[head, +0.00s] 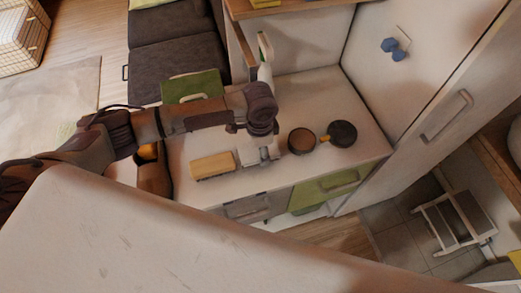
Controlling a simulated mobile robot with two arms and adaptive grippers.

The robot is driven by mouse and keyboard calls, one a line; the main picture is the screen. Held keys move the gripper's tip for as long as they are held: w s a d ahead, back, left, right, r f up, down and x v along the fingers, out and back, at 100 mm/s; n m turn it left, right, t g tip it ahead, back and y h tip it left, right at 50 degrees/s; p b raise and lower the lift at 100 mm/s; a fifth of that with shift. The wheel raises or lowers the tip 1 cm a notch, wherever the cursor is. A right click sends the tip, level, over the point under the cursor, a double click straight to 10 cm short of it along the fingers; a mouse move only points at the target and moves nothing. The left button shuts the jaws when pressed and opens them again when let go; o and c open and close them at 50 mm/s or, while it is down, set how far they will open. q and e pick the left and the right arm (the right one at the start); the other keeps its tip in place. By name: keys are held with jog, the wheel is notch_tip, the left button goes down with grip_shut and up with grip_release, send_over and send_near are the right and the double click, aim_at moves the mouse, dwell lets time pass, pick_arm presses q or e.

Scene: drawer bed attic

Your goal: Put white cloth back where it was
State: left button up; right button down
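I cannot pick out a white cloth for certain. My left arm comes in from the left over the pale countertop (226,140). My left gripper (262,155) points down at the counter, just right of a yellow-tan block (213,165) and left of a round brown-topped pot (301,141). Small pale grey shapes show at its fingertips. I cannot tell whether these are the fingers or something held, nor whether it touches the counter. My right gripper is not in view.
A dark round pan (342,133) stands right of the pot. A white bottle (265,72) stands behind the arm, and a green box-like item (193,86) is further left. Below the counter are a grey drawer (246,208) and a green drawer (324,188). A step stool (455,222) stands at right.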

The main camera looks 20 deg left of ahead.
pick_arm(q)
jog(key=shift+f, duration=1.1)
jog(key=shift+f, duration=0.1)
jog(key=o, duration=1)
notch_tip(320, 180, up, 12)
jog(key=shift+r+b, duration=0.15)
jog(key=shift+b, duration=0.95)
jog(key=shift+s, duration=0.1)
